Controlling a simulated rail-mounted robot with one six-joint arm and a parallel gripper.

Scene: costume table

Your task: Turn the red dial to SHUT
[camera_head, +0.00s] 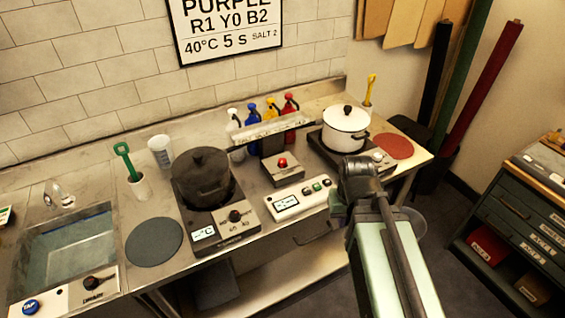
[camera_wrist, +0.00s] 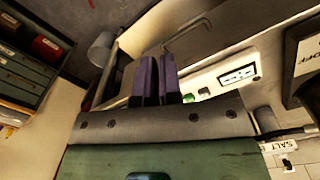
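A small red knob (camera_head: 282,163) sits on a grey box at the middle back of the counter. It is the only red control I can make out there, and any SHUT mark is too small to read. In the wrist view I cannot make out a red dial. My gripper (camera_wrist: 157,60) shows its two dark purple fingers close together with nothing visible between them. In the head view my arm reaches in from the lower right, to the right of the white button panel (camera_head: 300,198). The fingers are not clear there. The panel shows beyond the fingers in the wrist view.
A dark pot (camera_head: 203,176) stands on the left hot plate, a white lidded pot (camera_head: 346,130) on the right one. Several coloured bottles (camera_head: 270,110) stand behind the grey box. A sink (camera_head: 70,250) is at far left, a green drawer cabinet (camera_head: 510,220) at right.

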